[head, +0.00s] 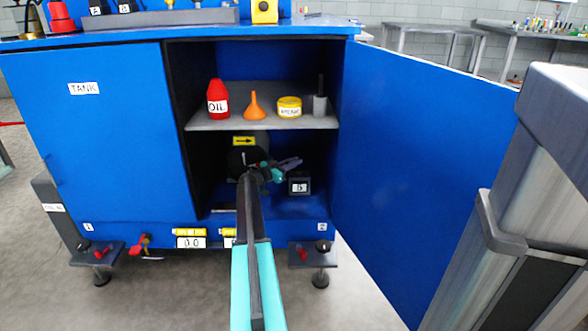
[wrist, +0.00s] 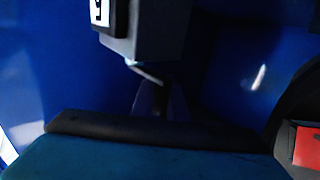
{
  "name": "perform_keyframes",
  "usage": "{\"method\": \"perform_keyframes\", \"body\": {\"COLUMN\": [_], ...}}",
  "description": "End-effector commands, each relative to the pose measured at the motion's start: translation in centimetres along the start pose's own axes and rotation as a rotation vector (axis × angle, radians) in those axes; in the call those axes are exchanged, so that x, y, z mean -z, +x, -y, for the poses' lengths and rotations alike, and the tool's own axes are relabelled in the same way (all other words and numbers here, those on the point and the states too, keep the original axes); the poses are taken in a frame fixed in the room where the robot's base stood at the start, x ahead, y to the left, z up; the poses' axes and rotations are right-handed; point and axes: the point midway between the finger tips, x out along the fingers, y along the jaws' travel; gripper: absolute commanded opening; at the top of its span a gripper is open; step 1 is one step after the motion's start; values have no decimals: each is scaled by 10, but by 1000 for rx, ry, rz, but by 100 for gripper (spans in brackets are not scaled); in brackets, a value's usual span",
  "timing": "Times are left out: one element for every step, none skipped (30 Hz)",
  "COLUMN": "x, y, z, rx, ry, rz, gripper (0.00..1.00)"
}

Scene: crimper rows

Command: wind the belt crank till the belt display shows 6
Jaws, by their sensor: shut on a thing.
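The belt display (head: 299,186) is a small dark box on the floor of the open blue cabinet and shows 5. A dark round part, which looks like the belt crank's wheel (head: 239,158), sits left of it, under a yellow sign with an arrow to the right. My gripper (head: 289,163) is inside the cabinet, just above the display, and is shut on the crank. The crank's handle is mostly hidden by my arm and gripper. In the wrist view the display (wrist: 150,35) is a dark box at the top, its face cut off.
A grey shelf (head: 220,125) above my gripper holds a red oil bottle (head: 217,98), an orange funnel (head: 254,108), a yellow tin (head: 289,107) and a grey cup (head: 320,105). The open blue door (head: 420,150) stands to the right. The closed tank door (head: 100,140) is left.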

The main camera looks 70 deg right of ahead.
Motion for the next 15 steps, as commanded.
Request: {"method": "perform_keyframes", "body": {"x": [-5,-5,-5,-5,-5,-4,-4,-4,-4,-4,-4,-3,-3,-3,-2], "y": [-4,-4,-4,-4,-3,-3,-3,-3,-3,-3,-2,-2,-2,-2,-2], "z": [7,7,7,7,7,7,7,7,7,7,7,6,6,6,6], "rx": [7,3,-2,-7,-11,-15,-18,-21,-25,-29,-32,-36,-38,-41,-44], "ry": [0,1,2,2,1,1,1,1,1,1,1,1,1,1,1], "rz": [-1,0,0,0,-1,-1,-1,-1,-1,-1,-1,0,0,0,0], "gripper": [0,0,0,0,0,0,0,0,0,0,0,0,0,0,0]}}
